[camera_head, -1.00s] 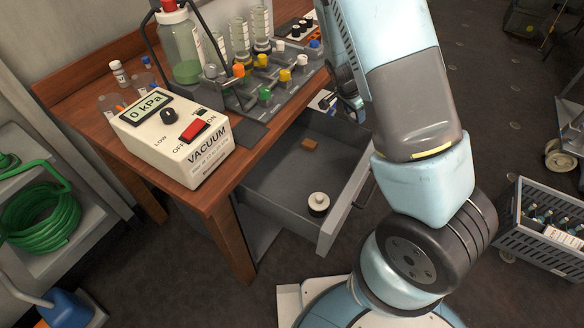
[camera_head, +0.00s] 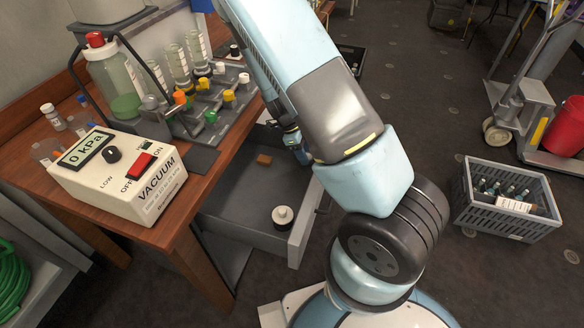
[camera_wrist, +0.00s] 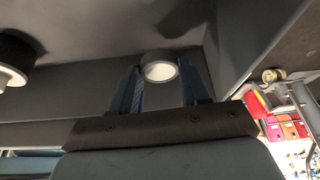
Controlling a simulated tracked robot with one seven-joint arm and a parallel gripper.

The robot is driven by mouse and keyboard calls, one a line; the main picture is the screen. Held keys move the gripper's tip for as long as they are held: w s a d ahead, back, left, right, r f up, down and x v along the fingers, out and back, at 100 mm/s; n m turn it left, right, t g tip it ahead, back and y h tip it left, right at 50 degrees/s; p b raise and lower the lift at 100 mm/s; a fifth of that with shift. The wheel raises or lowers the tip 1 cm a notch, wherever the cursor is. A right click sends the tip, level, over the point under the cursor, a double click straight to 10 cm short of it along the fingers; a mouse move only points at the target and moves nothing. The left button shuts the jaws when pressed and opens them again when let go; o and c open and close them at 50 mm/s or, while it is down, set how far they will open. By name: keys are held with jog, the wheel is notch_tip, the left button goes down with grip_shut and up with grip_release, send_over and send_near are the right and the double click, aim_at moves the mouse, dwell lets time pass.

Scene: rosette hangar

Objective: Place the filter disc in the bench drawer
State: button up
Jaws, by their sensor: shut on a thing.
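The filter disc (camera_wrist: 160,71), a small round piece with a white face and a grey rim, is between the two blue fingers of my gripper (camera_wrist: 157,78) in the wrist view. My gripper is shut on it. In the head view my gripper (camera_head: 296,146) shows partly beside my arm, at the far right part of the open bench drawer (camera_head: 240,217); the disc is hidden there. Grey drawer surfaces surround the disc in the wrist view. I cannot tell whether the disc touches the drawer floor.
The drawer holds a black-and-white round piece (camera_head: 283,216) near its front and a small brown block (camera_head: 264,159). A vacuum unit (camera_head: 118,174) and a valve rack (camera_head: 205,110) stand on the wooden bench (camera_head: 170,237). A grey crate (camera_head: 505,220) is on the floor at right.

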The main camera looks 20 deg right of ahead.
aim_at(303, 170)
jog(key=shift+f, duration=2.85)
jog(key=o, duration=1)
